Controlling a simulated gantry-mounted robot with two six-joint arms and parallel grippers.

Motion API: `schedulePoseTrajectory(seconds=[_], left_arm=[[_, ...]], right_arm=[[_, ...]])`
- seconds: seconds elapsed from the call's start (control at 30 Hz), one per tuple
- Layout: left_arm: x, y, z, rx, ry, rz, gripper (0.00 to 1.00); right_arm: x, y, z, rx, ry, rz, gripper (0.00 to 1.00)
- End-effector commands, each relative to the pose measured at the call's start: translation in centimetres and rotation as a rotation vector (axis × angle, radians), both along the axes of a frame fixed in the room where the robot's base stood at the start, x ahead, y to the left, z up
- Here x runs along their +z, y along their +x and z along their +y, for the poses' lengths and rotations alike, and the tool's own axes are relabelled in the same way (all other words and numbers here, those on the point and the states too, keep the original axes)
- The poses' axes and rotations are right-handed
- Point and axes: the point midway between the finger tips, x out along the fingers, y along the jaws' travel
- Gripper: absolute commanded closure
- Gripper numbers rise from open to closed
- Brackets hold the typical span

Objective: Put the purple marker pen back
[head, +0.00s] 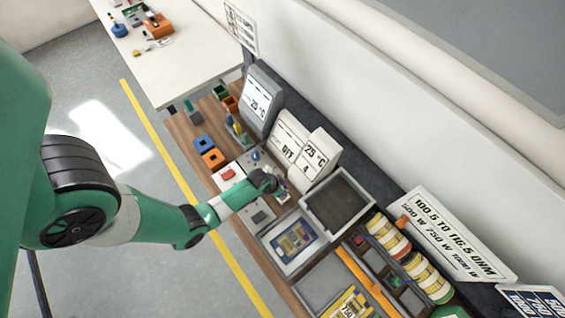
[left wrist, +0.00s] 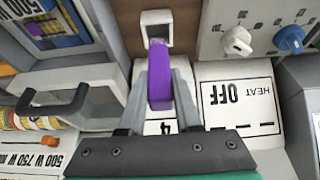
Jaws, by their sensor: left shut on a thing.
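The purple marker pen (left wrist: 160,80) is between the fingers of my left gripper (left wrist: 160,100) in the left wrist view. The gripper is shut on it. The pen's far end overlaps the near edge of a white square holder (left wrist: 150,18) with a dark opening. I cannot tell whether the pen touches the holder or is inside it. In the head view my left gripper (head: 282,194) is over the workbench, in front of the white displays; the pen is too small to make out there. My right gripper is not in view.
The heat panel (left wrist: 240,100) reading OFF stands right of the pen, below a panel with a white and a blue knob (left wrist: 289,38). A dark handle (left wrist: 52,105) is at left. In the head view a grey tray (head: 340,202) and a board fixture (head: 293,243) lie close to the gripper.

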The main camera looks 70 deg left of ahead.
Motion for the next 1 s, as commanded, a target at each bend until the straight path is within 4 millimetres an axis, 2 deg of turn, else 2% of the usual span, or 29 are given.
schedulePoseTrajectory(seconds=[0.03, 0.4, 0.8, 0.83, 1.0], left_arm=[[-1.0, 0.0, 0.0, 0.000, 0.000, 0.000, 1.00], [-4.1, 0.0, 0.0, 0.000, 0.000, -0.001, 1.00], [-4.5, 0.0, 0.0, 0.000, 0.000, -0.001, 1.00], [-4.5, 0.0, 0.0, 0.000, 0.000, -0.001, 0.66], [-4.5, 0.0, 0.0, 0.000, 0.000, -0.001, 0.35]], right_arm=[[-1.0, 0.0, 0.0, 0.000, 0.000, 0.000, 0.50], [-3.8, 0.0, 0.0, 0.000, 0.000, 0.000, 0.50], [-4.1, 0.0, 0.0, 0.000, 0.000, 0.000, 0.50], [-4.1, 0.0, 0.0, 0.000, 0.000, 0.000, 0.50], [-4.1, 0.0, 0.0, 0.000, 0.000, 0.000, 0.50]])
